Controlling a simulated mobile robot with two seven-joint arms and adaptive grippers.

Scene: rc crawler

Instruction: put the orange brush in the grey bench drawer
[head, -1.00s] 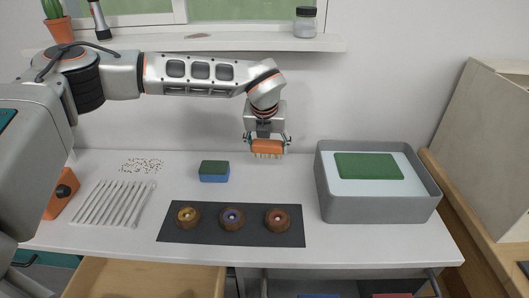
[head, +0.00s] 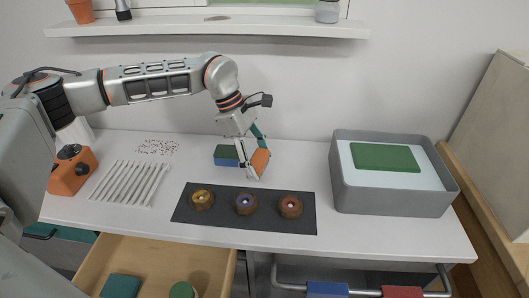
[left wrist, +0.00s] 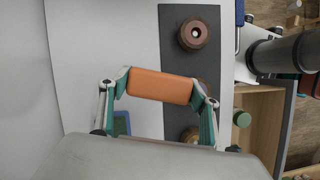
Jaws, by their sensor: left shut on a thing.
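The orange brush (head: 260,163) is held between the fingers of my left gripper (head: 256,157), tilted above the bench beside the green and blue sponge. In the left wrist view the brush (left wrist: 160,86) shows as an orange block between both fingertips; its bristles are hidden. The open wooden drawer (head: 165,246) juts out under the bench's front edge at lower left. Inside it are a teal box (head: 121,286) and a green cylinder (head: 182,291). The drawer's front face is out of view. My right gripper is not in view.
A dark mat (head: 245,221) with three brown round pieces lies between the brush and the bench's front edge. The sponge (head: 226,155) is close to the gripper. A grey bin (head: 393,200) stands right; white sticks (head: 128,184) lie left. A rail (head: 360,291) projects at lower right.

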